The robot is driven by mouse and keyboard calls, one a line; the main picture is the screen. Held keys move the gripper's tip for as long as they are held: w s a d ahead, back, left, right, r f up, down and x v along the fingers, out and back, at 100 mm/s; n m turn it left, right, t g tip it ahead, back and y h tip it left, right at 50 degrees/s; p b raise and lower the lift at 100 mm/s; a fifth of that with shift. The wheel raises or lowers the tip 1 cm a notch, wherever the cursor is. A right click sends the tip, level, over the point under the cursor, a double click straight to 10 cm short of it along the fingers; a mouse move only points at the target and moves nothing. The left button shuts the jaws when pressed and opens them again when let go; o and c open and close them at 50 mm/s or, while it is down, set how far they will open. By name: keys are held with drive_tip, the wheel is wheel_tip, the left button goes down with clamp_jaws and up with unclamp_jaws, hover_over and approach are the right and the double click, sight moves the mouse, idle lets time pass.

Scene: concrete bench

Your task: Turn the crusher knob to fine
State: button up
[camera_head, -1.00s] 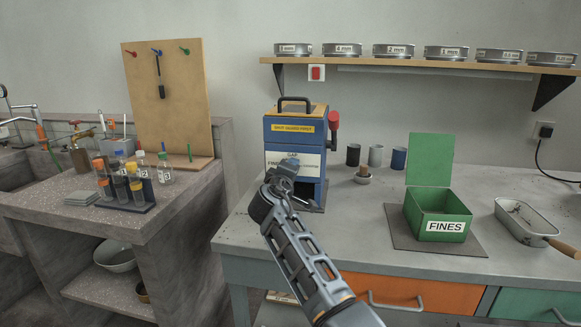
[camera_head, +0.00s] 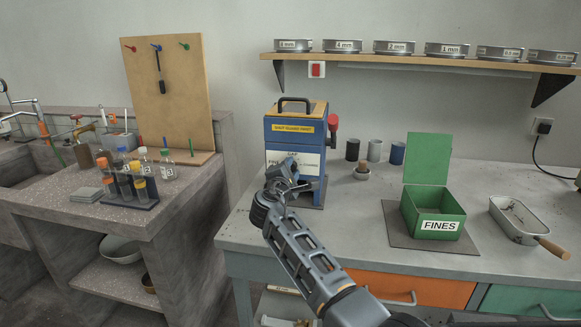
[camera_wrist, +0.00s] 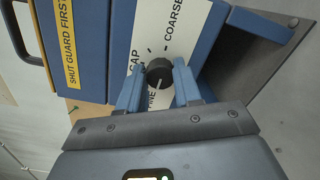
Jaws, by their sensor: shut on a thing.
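The crusher (camera_head: 318,140) is a blue box with a yellow top and a black handle, standing at the left end of the bench. Its white panel (camera_wrist: 175,25) reads COARSE, GAP and FINE. The black round knob (camera_wrist: 158,73) sits on this panel, between the blue fingers of my gripper (camera_wrist: 159,88). My gripper is shut on the knob, one finger on each side. FINE is partly covered by the gripper. I cannot clearly tell where the knob's pointer stands. In the head view my gripper (camera_head: 290,181) is at the crusher's front and hides the knob.
A red handle (camera_head: 333,122) juts from the crusher's right side. Right of it are several small cups, a green FINES box (camera_head: 441,225) with its lid up, and a metal pan (camera_head: 519,220). A sieve shelf (camera_head: 420,60) hangs above. Bottles (camera_head: 128,185) stand on the left counter.

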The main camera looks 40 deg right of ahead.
drive_tip(key=shift+f+n, duration=0.1)
drive_tip(key=shift+n, duration=0.2)
drive_tip(key=o, duration=1)
drive_tip(key=shift+o, duration=0.2)
drive_tip(key=shift+a, duration=0.1)
drive_tip(key=v, duration=0.7)
drive_tip(key=shift+s+a, duration=0.25)
